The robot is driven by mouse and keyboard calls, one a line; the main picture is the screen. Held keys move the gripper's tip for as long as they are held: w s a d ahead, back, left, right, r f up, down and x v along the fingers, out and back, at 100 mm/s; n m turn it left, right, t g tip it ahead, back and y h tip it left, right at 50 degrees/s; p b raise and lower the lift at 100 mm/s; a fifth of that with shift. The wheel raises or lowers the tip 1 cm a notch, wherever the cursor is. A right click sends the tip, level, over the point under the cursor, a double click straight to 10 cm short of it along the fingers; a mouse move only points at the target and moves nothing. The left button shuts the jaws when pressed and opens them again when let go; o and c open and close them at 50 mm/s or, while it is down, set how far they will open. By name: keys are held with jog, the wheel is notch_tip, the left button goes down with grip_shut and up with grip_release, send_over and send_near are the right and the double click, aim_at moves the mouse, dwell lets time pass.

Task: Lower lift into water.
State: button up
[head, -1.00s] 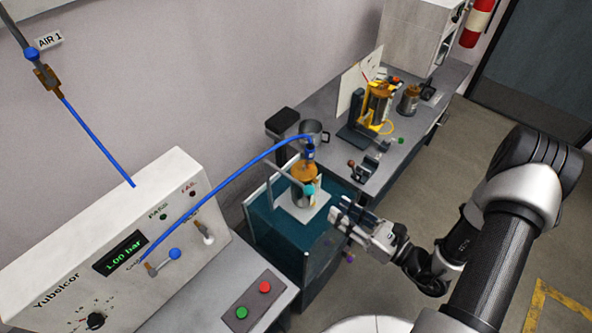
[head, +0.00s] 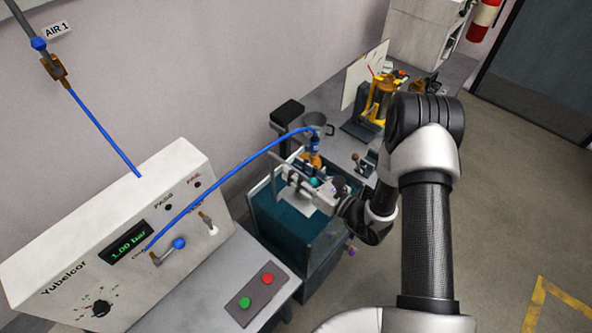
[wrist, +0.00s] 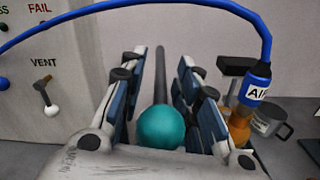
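The tank of teal water (head: 275,222) stands at the end of the bench. The lift's pale platform (head: 291,203) is over it, with the orange-brown pump (head: 315,160) on it, partly hidden by my gripper. A grey rod with a teal ball knob (head: 316,182) reaches across the tank. My gripper (head: 284,180) is above the tank at the knob. In the wrist view my gripper (wrist: 160,75) is open, its fingers on either side of the teal knob (wrist: 164,128), with a gap visible. Contact cannot be told.
A blue air hose (head: 220,180) arches from the test panel (head: 110,225) to the pump, close to my gripper. A metal mug (head: 318,124) and a yellow pump unit (head: 380,98) stand behind. The button box (head: 255,292) is in front.

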jog(key=shift+w+a, duration=0.15)
grip_shut()
dwell(0.4)
dwell(0.5)
